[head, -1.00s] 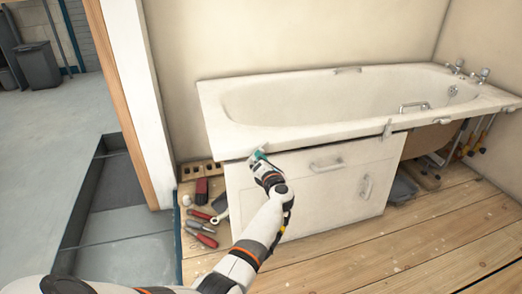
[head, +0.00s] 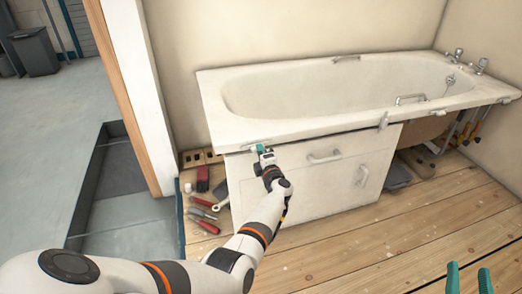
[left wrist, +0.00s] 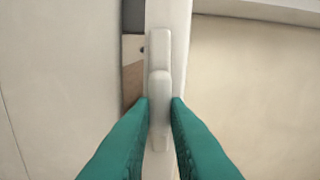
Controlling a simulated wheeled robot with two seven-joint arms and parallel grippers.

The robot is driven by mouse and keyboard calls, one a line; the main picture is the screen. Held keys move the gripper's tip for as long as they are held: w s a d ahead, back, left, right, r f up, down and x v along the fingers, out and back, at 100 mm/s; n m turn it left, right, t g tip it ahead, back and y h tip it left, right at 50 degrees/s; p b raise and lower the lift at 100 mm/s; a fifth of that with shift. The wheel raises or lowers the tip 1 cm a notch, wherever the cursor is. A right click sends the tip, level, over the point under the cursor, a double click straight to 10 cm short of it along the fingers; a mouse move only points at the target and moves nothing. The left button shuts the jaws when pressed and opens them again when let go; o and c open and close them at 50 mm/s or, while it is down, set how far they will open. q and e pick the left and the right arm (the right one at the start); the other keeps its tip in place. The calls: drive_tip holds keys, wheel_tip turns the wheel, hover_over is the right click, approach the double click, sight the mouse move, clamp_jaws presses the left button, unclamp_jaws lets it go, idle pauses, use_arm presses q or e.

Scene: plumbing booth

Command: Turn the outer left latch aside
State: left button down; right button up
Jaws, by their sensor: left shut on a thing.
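The outer left latch (left wrist: 160,90) is a white, rounded bar in the left wrist view. Its long side runs along the pale rim strip behind it. My left gripper (left wrist: 161,101) has a teal finger on each side of the latch's raised middle and is shut on it. In the head view my left gripper (head: 259,149) is under the left part of the bath's front rim and hides most of the latch. My right gripper (head: 468,271) shows two teal fingertips, apart and empty, at the lower right. A second latch (head: 383,121) hangs at the rim further right.
The white bath panel (head: 300,190) with two handles stands below the bath rim (head: 325,127). Several tools, including a red-handled screwdriver (head: 208,227), lie on the floorboards left of it. The floor (head: 370,245) in front is clear.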

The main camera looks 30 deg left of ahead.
use_arm(q)
drive_tip(key=shift+d+m, duration=0.1)
drive_tip(key=shift+m, duration=0.2)
use_arm(e)
drive_tip(key=shift+w+f+g, duration=0.1)
drive_tip(key=shift+f+g, duration=0.2)
drive_tip(key=shift+f, duration=0.15)
use_arm(q)
drive_tip(key=c, duration=1.4)
unclamp_jaws()
use_arm(e)
drive_tip(key=shift+d, duration=0.1)
